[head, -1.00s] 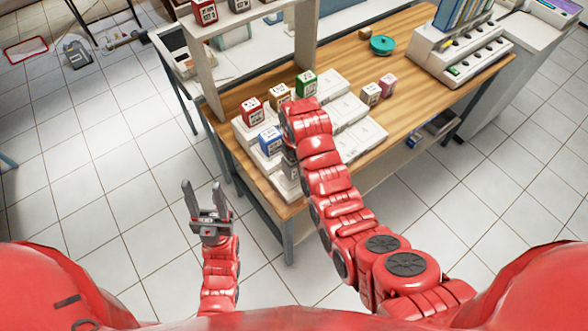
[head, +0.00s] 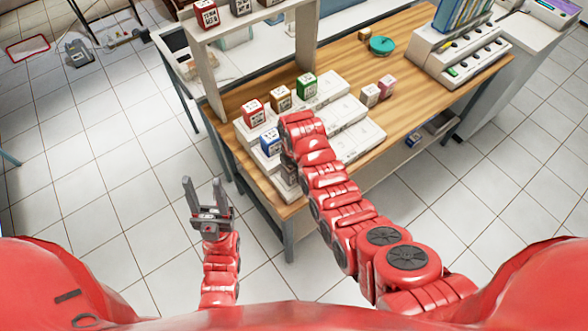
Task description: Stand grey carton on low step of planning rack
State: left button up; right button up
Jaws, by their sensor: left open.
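The white stepped rack (head: 356,144) stands on the wooden table. Red (head: 253,112), brown (head: 280,98) and green (head: 306,86) cartons stand on it, with a blue carton (head: 270,142) lower at the front left. A dark grey carton (head: 240,6) is on the raised shelf, cut by the top edge. A pale carton (head: 370,95) stands on the table behind the rack; its exact colour is unclear. My left gripper (head: 202,196) is open and empty over the floor.
A pink carton (head: 386,85) stands beside the pale one. A teal round object (head: 382,45) and a white machine (head: 456,55) are farther back on the table (head: 408,92). A shelf post (head: 305,45) rises behind the rack.

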jog(key=shift+o, duration=1)
